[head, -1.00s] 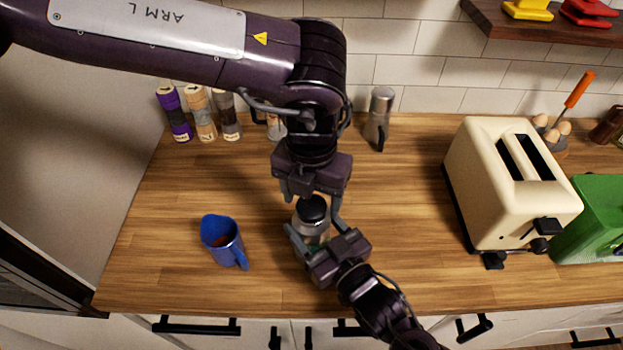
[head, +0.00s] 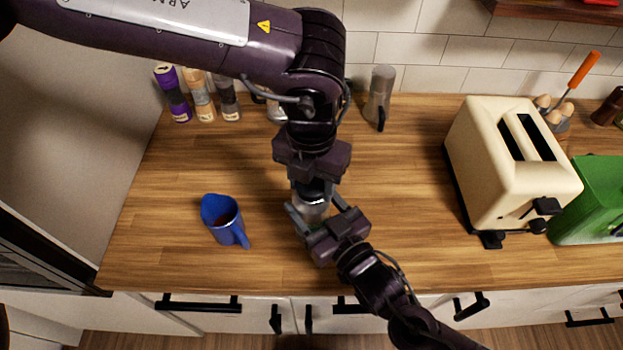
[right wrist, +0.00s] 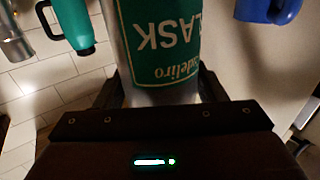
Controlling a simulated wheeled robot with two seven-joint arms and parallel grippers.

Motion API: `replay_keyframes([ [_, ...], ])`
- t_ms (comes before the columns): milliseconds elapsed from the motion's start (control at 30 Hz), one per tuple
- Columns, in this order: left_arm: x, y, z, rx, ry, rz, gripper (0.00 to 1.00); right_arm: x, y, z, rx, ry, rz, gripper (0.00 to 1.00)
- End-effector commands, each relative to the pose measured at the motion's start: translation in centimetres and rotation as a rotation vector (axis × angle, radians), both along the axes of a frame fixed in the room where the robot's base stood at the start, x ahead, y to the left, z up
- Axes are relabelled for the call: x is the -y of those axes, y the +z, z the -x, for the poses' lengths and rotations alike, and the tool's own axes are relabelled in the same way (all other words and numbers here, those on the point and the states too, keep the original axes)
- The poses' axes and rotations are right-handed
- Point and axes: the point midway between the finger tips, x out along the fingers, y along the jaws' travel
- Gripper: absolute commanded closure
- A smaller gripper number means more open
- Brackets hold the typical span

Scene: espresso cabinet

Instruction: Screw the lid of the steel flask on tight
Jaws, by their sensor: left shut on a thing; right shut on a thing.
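The steel flask (head: 311,210) stands upright on the wooden counter. In the right wrist view its body (right wrist: 165,90) shows a green label. My right gripper (head: 315,207) is shut around the flask body, with a finger on either side. The flask's black lid (head: 314,190) is at its top, partly hidden by my left gripper. My left gripper (head: 313,183) points down from above and is shut on the lid. How far the lid is screwed down cannot be seen.
A blue mug (head: 223,220) stands to the left. A cream toaster (head: 500,170) and a green box (head: 597,195) are at the right. Several spice jars (head: 201,95) and a grey pot (head: 379,95) stand by the tiled wall.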

Motion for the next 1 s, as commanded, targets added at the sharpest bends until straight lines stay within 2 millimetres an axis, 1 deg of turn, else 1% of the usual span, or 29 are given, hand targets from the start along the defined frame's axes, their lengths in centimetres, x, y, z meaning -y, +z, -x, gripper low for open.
replay_keyframes([
  [67, -0.06, 0.01, -0.05, 0.000, -0.087, -0.001, 0.80, 0.01, 0.12, -0.03, 0.002, 0.000, -0.002, 1.00],
  [167, -0.07, -0.01, -0.06, 0.000, -0.278, 0.000, 0.79, 0.01, 0.12, -0.02, 0.002, 0.000, -0.002, 1.00],
  [400, -0.12, -0.09, -0.11, 0.001, -0.797, -0.001, 0.80, 0.01, 0.12, -0.02, 0.002, 0.000, -0.002, 1.00],
  [533, -0.13, -0.11, -0.13, 0.001, -1.012, -0.002, 0.79, 0.02, 0.12, -0.01, 0.002, 0.000, -0.002, 1.00],
  [600, -0.13, -0.12, -0.14, 0.001, -1.087, -0.002, 0.79, 0.01, 0.12, -0.01, 0.002, 0.000, -0.002, 1.00],
  [700, -0.12, -0.13, -0.14, 0.002, -1.141, -0.002, 0.79, -0.01, 0.12, 0.01, 0.002, 0.000, -0.002, 1.00],
  [967, -0.09, -0.13, -0.15, 0.002, -1.151, -0.001, 0.79, -0.04, 0.12, 0.03, 0.002, 0.002, -0.002, 1.00],
  [1000, -0.09, -0.13, -0.15, 0.002, -1.150, -0.001, 0.50, -0.04, 0.13, 0.03, 0.002, 0.002, -0.002, 1.00],
])
